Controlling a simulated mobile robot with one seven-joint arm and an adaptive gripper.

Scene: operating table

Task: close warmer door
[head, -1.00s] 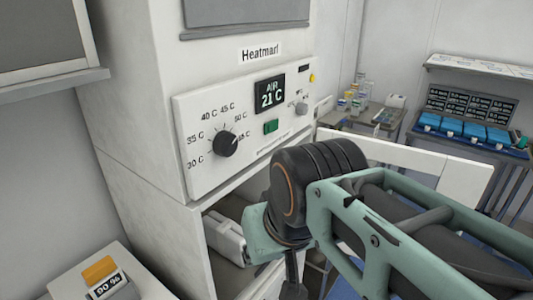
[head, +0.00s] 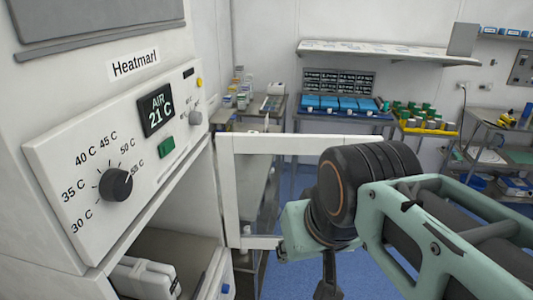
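The warmer (head: 70,235) is the white cabinet at left, with a control panel reading 21 C. Its door (head: 228,190) is a white frame around a see-through pane. The door stands open, swung out from the cabinet's right side. The lower compartment is open, with pale packs (head: 145,278) inside. My arm crosses in front of the door's right part and hides it. The dark end of my gripper (head: 328,288) hangs at the bottom edge, in front of the door's lower right. Its fingertips are cut off or hidden, and I cannot tell whether it touches the door.
Behind the door stands a side table with bottles (head: 240,88). A table with blue bins (head: 340,104) is at the back wall, under a shelf (head: 385,51). A rack of green- and yellow-topped items (head: 425,122) is further right. Blue floor (head: 290,185) shows between.

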